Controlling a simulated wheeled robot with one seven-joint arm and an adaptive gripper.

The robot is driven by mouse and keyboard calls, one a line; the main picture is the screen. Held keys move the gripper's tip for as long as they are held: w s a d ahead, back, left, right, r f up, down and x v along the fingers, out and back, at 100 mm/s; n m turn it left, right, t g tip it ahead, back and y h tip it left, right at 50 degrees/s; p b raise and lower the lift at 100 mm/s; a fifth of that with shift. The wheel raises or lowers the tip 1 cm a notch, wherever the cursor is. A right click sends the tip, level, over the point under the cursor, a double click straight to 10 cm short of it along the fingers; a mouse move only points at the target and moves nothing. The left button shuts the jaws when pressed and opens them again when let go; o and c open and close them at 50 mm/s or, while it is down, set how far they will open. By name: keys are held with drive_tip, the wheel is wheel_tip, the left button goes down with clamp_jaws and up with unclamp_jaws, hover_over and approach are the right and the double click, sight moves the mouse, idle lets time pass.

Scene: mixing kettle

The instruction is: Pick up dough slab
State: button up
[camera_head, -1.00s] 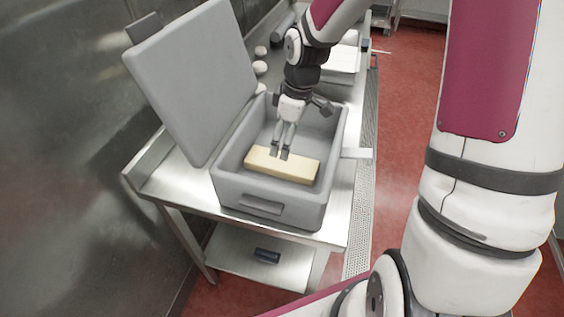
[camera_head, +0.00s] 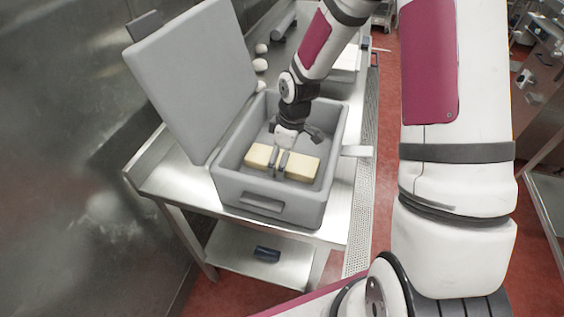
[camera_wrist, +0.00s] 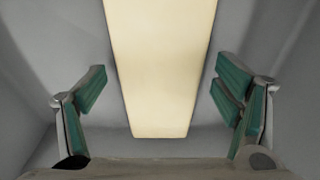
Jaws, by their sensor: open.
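The dough slab (camera_head: 301,167) is a pale yellow rectangular block lying in the grey bin (camera_head: 262,204), near its front wall. My gripper (camera_head: 279,164) is down inside the bin at the middle of the slab and hides part of it. In the wrist view the slab (camera_wrist: 160,70) runs up the middle of the picture. The open fingers of my gripper (camera_wrist: 162,98) stand on either side of it, with a gap on each side. Neither finger visibly touches the slab.
The bin's grey lid (camera_head: 195,80) stands open at the left. The bin rests on a steel table (camera_head: 170,182), with a lower shelf holding a small dark object (camera_head: 266,254). Round pale items (camera_head: 260,66) and a roller (camera_head: 284,20) lie behind. The bin walls surround my gripper closely.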

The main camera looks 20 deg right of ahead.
drive_tip(key=c, duration=1.9)
drive_tip(key=shift+o, duration=0.2)
drive_tip(key=shift+r, duration=0.15)
